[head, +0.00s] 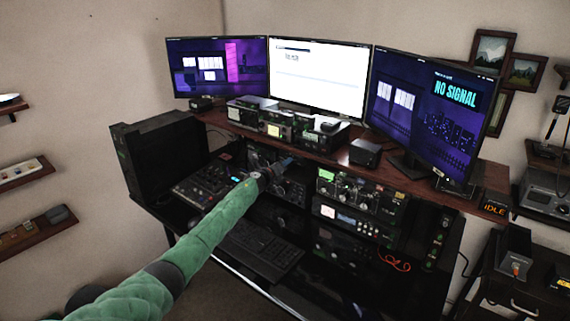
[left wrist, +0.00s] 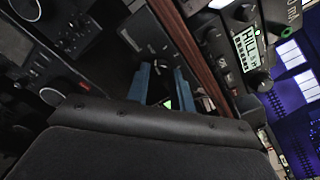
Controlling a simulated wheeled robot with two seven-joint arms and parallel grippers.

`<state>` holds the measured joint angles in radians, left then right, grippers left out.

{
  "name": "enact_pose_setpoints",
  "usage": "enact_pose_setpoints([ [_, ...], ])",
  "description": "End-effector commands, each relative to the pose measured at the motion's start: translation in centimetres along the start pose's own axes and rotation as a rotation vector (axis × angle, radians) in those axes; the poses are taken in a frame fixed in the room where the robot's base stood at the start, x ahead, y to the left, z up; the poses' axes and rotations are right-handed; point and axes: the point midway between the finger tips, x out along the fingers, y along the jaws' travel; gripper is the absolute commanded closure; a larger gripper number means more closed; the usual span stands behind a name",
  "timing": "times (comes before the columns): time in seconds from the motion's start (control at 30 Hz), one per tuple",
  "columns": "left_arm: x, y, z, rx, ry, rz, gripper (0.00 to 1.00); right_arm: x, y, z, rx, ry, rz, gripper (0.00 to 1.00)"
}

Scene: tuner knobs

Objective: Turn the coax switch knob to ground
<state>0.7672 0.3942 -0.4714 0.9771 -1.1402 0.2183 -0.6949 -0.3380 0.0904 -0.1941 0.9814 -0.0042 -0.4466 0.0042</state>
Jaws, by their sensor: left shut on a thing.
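My left gripper (head: 284,163) reaches in from the left to the dark radio panel (head: 293,190) under the desk shelf. In the left wrist view its two blue fingers (left wrist: 162,70) close at the front of a black unit (left wrist: 150,38) beneath the wooden shelf. The coax switch knob is hidden at the fingertips, so its pointer and position cannot be read. A small green light shows between the fingers. My right gripper is not in view.
The wooden shelf (head: 316,148) runs just above the gripper. Stacked radio units (head: 352,218) with knobs stand to the right, a mixer (head: 205,184) to the left, and a keyboard (head: 262,249) below. Several monitors stand above.

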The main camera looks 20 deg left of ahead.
Motion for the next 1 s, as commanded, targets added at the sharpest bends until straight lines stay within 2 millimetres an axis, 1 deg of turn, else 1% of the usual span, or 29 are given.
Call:
enact_pose_setpoints([
  [0.4,-0.02,0.06,0.13,-0.008,-0.001,0.001,0.99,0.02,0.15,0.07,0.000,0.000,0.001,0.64],
  [0.43,-0.02,0.06,0.13,-0.008,-0.001,0.001,0.75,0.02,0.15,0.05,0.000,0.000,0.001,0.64],
  [0.53,-0.02,0.06,0.12,-0.008,-0.001,0.001,0.55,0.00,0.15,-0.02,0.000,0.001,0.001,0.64],
  [0.83,-0.06,0.04,0.05,-0.007,0.000,0.001,0.55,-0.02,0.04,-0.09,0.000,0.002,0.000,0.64],
  [1.0,-0.83,0.14,0.15,-0.004,0.000,0.001,0.55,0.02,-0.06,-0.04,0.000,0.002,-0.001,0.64],
])
